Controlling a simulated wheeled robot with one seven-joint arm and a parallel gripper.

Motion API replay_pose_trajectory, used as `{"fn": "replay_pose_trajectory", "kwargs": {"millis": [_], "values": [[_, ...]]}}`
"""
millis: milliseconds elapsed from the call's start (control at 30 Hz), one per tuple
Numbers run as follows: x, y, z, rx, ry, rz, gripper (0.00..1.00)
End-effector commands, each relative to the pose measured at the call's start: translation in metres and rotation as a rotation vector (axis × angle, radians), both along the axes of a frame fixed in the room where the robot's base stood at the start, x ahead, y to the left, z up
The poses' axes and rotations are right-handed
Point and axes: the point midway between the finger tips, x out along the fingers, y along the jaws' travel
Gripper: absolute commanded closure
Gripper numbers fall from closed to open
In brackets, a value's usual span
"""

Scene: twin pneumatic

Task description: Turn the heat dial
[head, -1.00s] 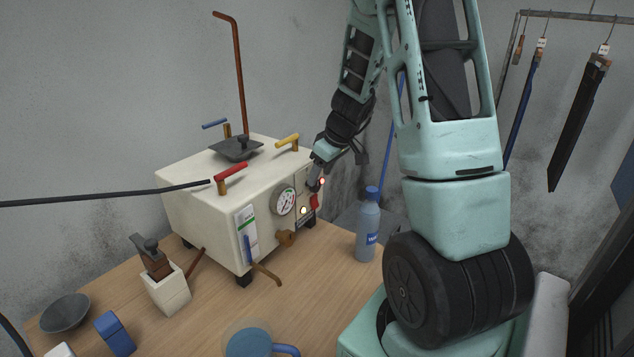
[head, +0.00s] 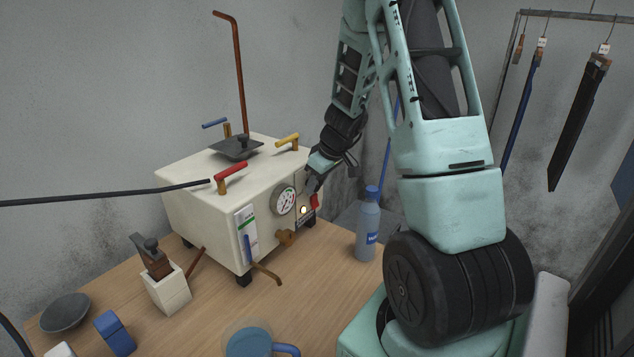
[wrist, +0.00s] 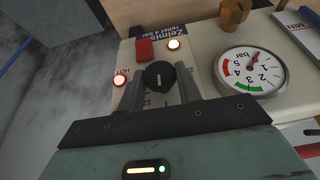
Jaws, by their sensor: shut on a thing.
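The heat dial (wrist: 158,72) is a round black knob with a pale pointer line, on the front panel of the cream machine (head: 215,220). In the wrist view it sits between my two fingers, and the pointer line runs roughly up and down the picture. My gripper (wrist: 160,82) is shut on the dial, one finger on each side. In the head view my gripper (head: 312,184) is at the right part of the panel and hides the dial. The printed scale around the dial is partly covered by my fingers.
A blue-capped bottle (head: 368,228) stands right of the machine. Red (head: 231,170) and yellow (head: 287,140) handles stick up on top.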

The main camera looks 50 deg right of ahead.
Motion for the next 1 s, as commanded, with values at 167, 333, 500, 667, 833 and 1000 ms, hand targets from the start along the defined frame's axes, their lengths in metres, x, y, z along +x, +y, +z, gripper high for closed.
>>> {"fn": "replay_pose_trajectory", "kwargs": {"millis": [167, 333, 500, 667, 833, 1000], "values": [[0.000, -0.001, 0.000, 0.032, 0.001, -0.001, 0.89], [0.000, -0.004, -0.001, 0.115, 0.007, -0.002, 0.88], [0.000, -0.006, -0.003, 0.249, 0.018, -0.004, 0.88], [0.000, -0.009, -0.004, 0.400, 0.029, -0.004, 0.88], [0.000, -0.011, -0.005, 0.562, 0.042, -0.004, 0.88], [0.001, -0.013, -0.005, 0.724, 0.055, -0.003, 0.88]]}}
